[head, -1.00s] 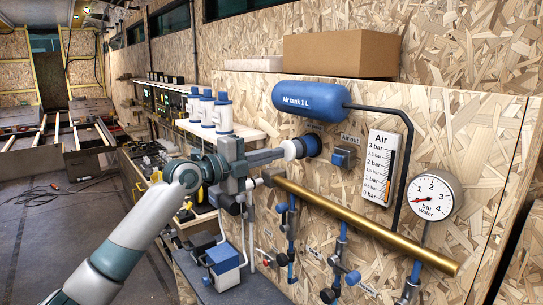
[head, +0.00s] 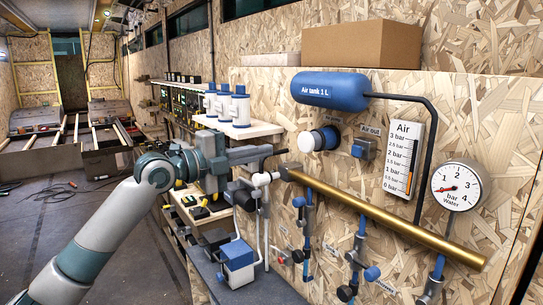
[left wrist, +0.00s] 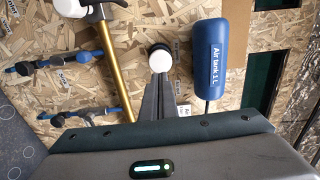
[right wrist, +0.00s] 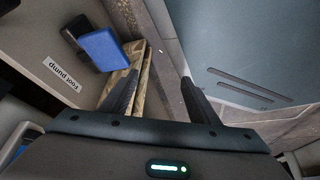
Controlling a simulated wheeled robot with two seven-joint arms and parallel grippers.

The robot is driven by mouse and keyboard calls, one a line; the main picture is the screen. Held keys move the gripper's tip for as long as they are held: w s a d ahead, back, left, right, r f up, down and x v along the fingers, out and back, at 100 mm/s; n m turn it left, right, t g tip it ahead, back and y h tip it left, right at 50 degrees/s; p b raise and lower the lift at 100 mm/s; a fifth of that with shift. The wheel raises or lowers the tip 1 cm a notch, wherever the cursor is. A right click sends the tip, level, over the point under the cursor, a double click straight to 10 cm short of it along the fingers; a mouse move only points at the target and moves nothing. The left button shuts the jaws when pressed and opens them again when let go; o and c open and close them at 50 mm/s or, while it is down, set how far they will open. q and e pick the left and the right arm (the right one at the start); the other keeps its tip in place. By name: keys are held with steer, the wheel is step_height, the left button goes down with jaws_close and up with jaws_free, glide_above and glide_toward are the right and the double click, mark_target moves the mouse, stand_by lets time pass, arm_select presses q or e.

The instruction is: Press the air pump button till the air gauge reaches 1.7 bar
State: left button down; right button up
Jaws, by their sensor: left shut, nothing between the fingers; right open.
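The air pump button (head: 305,142) is a white round cap on a dark and blue collar on the chipboard panel. It also shows in the left wrist view (left wrist: 160,60). My left gripper (head: 272,151) is shut and empty, its fingertips apart from the button, to its left in the head view. In the left wrist view the fingers (left wrist: 160,77) point at the button and overlap its lower edge. The air gauge (head: 404,158) is a white vertical scale; its orange bar seems to end a little above 1 bar, too small to read exactly. My right gripper (right wrist: 157,78) is open and empty.
A blue air tank (head: 330,91), a blue air-out valve (head: 362,149) and a round water gauge (head: 456,187) are on the panel. A brass pipe (head: 385,217) slopes below the button. The right wrist view shows a blue block (right wrist: 102,48) beside a foot pump label.

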arm_select(q)
steer(key=shift+v, duration=0.8)
arm_select(e)
steer(key=shift+w+a+r+t, duration=0.15)
steer(key=shift+w+a, duration=0.05)
steer(key=shift+w, duration=0.3)
steer(key=shift+w+a+r+t, duration=0.15)
steer(key=shift+w+a, duration=0.05)
steer(key=shift+w, duration=0.25)
arm_select(q)
steer(key=shift+d, duration=0.1)
glide_toward(304, 143)
steer(key=shift+x, duration=2.65)
arm_select(e)
steer(key=shift+r, duration=0.35)
arm_select(q)
steer(key=shift+w, duration=0.15)
